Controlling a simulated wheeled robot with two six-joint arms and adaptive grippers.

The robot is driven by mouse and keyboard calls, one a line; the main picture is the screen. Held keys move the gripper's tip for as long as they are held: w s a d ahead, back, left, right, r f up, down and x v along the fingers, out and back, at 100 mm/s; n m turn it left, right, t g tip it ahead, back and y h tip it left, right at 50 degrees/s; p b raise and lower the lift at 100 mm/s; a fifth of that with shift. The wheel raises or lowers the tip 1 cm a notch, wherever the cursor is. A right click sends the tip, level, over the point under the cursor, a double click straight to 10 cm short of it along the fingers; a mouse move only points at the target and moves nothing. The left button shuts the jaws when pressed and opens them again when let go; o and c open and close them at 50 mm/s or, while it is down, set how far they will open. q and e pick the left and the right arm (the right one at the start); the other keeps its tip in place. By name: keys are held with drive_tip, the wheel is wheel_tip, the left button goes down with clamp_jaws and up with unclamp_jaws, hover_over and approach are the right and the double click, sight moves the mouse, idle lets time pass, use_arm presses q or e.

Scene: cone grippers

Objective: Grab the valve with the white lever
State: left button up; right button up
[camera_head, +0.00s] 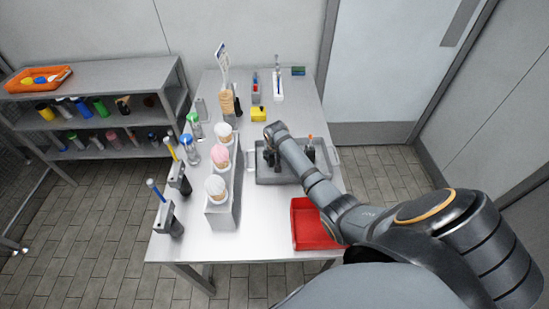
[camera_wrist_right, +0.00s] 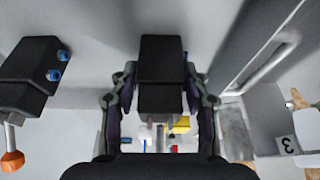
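The grey tray (camera_head: 290,176) on the table holds dark valves. My right gripper (camera_wrist_right: 160,72) reaches down into it; its fingers are mostly hidden by my arm in the head view. In the right wrist view, a black valve body (camera_wrist_right: 162,60) lies between the two spread fingers, close to both tips; firm contact is not visible. A pale part shows below it, but I cannot tell if it is a white lever. A second black valve (camera_wrist_right: 28,72) with blue ports and an orange-tipped lever (camera_wrist_right: 12,160) lies to the left. My left gripper is out of view.
A red bin (camera_head: 312,228) stands at the tray's near side. A grey cone stand (camera_head: 222,208) with ice cream cones is left of the tray. Bottles and pen holders line the table's left edge. A shelf (camera_head: 90,75) stands further left.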

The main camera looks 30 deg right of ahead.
drive_tip(key=c, duration=0.7)
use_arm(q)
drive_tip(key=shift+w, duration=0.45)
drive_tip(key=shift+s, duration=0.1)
